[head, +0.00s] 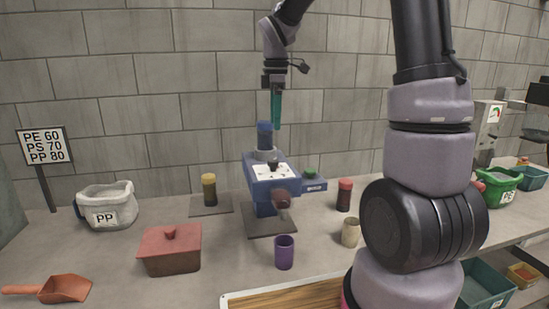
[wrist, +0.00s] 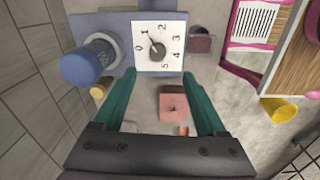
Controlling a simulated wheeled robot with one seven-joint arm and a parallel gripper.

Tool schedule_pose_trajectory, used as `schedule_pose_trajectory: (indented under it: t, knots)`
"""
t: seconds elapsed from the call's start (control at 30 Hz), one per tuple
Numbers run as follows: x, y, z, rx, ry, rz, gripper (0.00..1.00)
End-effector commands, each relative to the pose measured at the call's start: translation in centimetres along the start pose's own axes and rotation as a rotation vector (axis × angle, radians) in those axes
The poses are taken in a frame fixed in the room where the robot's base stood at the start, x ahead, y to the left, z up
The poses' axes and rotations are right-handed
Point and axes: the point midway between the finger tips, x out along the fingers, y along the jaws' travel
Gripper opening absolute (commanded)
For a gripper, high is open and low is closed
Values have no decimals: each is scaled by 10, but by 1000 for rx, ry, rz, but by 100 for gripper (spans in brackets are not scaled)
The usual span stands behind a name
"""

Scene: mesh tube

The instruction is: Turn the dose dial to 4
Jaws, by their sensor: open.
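The blue dosing machine (head: 262,190) stands mid-table in the head view. Its white dial plate (wrist: 175,66) carries the numbers 0 to 5 in the wrist view. The dark dose dial (wrist: 157,49) sits at the plate's middle. Its pointer seems to lean to the upper left, near 1, but it is small. The dial (head: 272,165) also shows on top of the machine in the head view. My gripper (head: 277,127) points down above the machine, apart from the dial. Its teal fingers (wrist: 159,75) are open and empty, with the dial beyond the tips in the wrist view.
A blue-capped cylinder (head: 264,136) rises beside the dial plate. A purple cup (head: 284,252), lidded red box (head: 170,250), yellow-topped jar (head: 209,189), red-topped jar (head: 344,194) and beige cup (head: 350,232) stand around the machine. A PP bag (head: 106,205) is at left.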

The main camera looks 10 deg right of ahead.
Motion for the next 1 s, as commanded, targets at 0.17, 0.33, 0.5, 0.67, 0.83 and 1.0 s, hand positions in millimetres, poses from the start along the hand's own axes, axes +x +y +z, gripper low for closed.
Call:
schedule_pose_trajectory:
  t: [0.17, 0.33, 0.5, 0.67, 0.83, 1.0]
  knots:
    - [15, 11, -6, -114, -8, -32, 74]
    - [34, 10, -6, -120, -9, -37, 74]
    - [67, 8, -5, -120, -9, -37, 74]
    - [95, 8, -5, -119, -8, -36, 74]
    - [115, 7, -5, -118, -8, -34, 74]
    - [121, 8, -5, -118, -8, -32, 74]
